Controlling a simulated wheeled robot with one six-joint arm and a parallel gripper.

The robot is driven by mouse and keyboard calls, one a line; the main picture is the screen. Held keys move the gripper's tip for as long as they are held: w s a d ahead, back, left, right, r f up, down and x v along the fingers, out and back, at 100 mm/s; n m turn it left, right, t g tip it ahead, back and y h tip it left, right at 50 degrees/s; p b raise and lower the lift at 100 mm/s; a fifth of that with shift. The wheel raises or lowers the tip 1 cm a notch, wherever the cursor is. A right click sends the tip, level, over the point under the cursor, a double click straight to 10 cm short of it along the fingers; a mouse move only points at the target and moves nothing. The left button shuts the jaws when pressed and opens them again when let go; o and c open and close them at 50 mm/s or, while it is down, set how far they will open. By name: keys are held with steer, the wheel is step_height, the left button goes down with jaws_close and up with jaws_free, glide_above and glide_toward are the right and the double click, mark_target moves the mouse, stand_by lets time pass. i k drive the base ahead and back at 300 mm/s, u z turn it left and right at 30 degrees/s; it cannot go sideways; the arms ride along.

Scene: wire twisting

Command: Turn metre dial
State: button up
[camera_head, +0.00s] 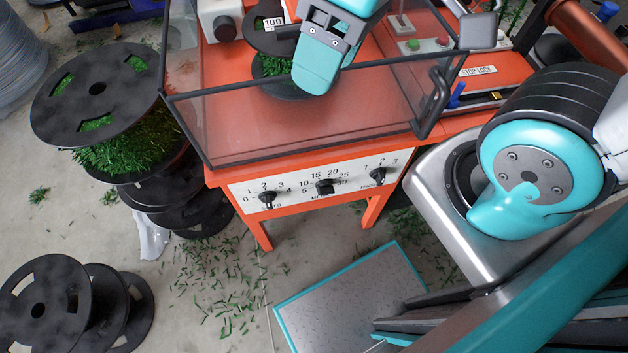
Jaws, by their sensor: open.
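The metre dial (325,187) is the middle black knob on the white front panel (290,202) of an orange machine. Its scale runs around it up to 30, and the label below is partly hidden by blur. I cannot tell its exact setting. My gripper (314,78), teal and grey, is at the top centre, above and behind the panel, near the clear guard. It is open, though the gap between its fingers is hard to see from here. It is apart from the dial, and I see nothing held.
A left dial (267,199) and a right dial (378,176) flank it. The clear guard (300,125) with a black handle (434,103) stands above the panel. Black spools (97,90) stand at left. A teal-edged plate (350,298) lies on the floor. The space before the panel is clear.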

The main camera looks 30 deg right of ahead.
mark_target(324, 187)
steer(key=z, duration=0.9)
steer(key=k, duration=1.5)
steer(key=u, duration=0.85)
